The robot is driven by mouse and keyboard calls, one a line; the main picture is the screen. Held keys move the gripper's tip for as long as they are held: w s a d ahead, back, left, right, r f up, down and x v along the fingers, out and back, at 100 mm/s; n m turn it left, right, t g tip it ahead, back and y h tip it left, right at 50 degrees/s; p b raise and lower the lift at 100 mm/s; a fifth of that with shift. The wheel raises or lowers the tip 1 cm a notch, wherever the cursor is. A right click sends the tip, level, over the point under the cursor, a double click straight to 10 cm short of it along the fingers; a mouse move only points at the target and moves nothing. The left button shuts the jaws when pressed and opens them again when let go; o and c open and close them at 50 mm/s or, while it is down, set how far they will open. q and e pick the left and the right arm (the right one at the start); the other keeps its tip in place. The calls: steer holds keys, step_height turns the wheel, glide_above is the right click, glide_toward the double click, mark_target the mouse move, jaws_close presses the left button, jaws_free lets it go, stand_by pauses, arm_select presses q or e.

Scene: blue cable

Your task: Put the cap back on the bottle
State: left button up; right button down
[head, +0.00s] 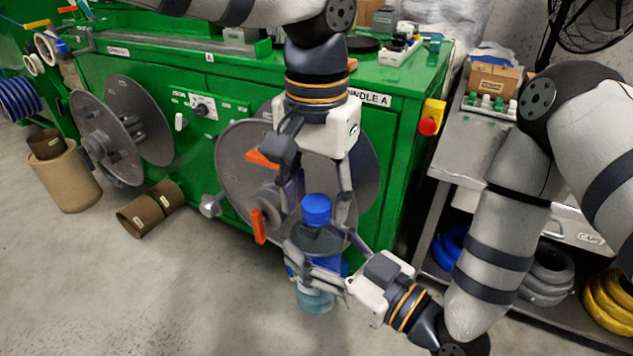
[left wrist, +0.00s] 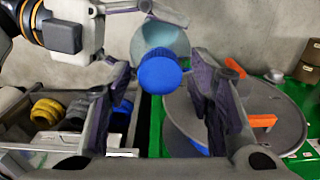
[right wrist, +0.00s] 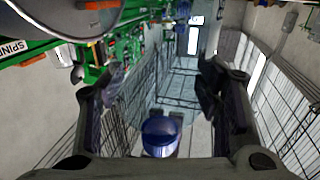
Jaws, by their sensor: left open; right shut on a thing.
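The bottle (head: 316,301) is clear and bluish, held upright in front of the green machine. The blue cap (head: 316,209) shows at its top; in the left wrist view the cap (left wrist: 160,72) lies in line with the round bottle (left wrist: 150,38). I cannot tell whether it is seated on the neck. My left gripper (head: 320,200) points down from above, open, with its fingers on either side of the cap and gaps showing in the left wrist view. My right gripper (head: 320,262) is shut on the bottle's body from the right and partly hides it.
The green machine (head: 395,165) with its grey reel (head: 235,165) stands close behind the grippers. A grey cart (head: 445,150) with cable coils (head: 610,300) is at the right. The floor in front is clear.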

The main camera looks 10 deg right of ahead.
arm_select(q)
steer(key=shift+c, duration=0.3)
jaws_close()
steer(key=shift+m, duration=1)
steer(key=shift+o, duration=0.6)
jaws_free()
steer(key=shift+r, duration=2.35)
steer(key=shift+c, duration=0.3)
